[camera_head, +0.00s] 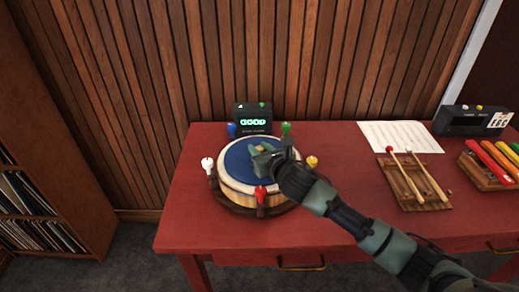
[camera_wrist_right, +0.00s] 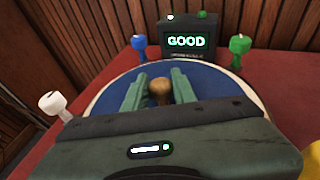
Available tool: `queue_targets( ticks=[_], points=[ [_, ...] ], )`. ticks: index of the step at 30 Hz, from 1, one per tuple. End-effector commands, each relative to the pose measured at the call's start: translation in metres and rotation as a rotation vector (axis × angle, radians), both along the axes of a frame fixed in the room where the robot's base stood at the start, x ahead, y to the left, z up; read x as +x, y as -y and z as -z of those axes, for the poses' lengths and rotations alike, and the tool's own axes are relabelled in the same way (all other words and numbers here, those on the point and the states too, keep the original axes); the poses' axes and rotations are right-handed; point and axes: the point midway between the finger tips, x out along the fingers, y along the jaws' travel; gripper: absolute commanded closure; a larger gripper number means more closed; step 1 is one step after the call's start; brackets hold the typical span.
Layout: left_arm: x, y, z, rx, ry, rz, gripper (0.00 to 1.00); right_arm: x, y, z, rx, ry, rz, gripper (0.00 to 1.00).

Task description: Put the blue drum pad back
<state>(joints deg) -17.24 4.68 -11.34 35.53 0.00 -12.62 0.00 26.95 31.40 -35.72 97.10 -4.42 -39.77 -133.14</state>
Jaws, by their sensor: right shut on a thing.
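The blue drum pad (camera_head: 236,166) lies flat on top of the round wooden drum (camera_head: 238,190) on the red table. A pale rim shows around the pad. In the right wrist view the blue pad (camera_wrist_right: 213,86) has a brown wooden knob (camera_wrist_right: 161,89) at its middle. My right gripper (camera_head: 264,152) reaches in from the right over the drum. Its green fingers (camera_wrist_right: 160,82) are on both sides of the knob and shut on it. The gripper hides the near part of the pad. My left gripper is not in view.
White (camera_head: 208,165), blue (camera_head: 231,130), green (camera_head: 286,129), yellow (camera_head: 312,162) and red (camera_head: 261,195) pegs ring the drum. A display (camera_head: 253,118) behind it reads "GOOD". Paper (camera_head: 400,136), a mallet rack (camera_head: 412,187), colored bars (camera_head: 490,158) and a tuner (camera_head: 470,121) are at right.

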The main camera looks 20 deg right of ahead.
Motion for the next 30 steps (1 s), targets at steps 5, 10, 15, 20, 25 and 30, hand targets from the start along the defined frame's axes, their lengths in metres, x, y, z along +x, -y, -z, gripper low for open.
queue_targets(
  ticks=[5, 10, 15, 20, 25, 30],
  points=[
    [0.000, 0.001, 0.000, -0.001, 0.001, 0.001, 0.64, 0.000, 0.000, 0.001, -0.001, 0.002, 0.000, 1.00],
    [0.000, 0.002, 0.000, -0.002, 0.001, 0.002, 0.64, 0.000, 0.000, 0.002, 0.000, 0.000, 0.000, 0.52],
    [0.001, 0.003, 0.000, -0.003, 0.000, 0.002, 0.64, 0.000, 0.000, 0.002, 0.000, 0.000, 0.000, 0.52],
    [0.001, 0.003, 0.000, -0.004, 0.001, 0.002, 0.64, -0.002, 0.001, -0.001, -0.001, -0.001, 0.000, 0.52],
    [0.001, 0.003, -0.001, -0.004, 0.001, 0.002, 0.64, -0.027, 0.004, -0.008, -0.004, 0.000, -0.001, 0.52],
    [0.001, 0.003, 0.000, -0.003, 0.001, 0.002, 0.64, -0.063, 0.007, -0.020, -0.003, 0.000, -0.003, 0.52]
  ],
)
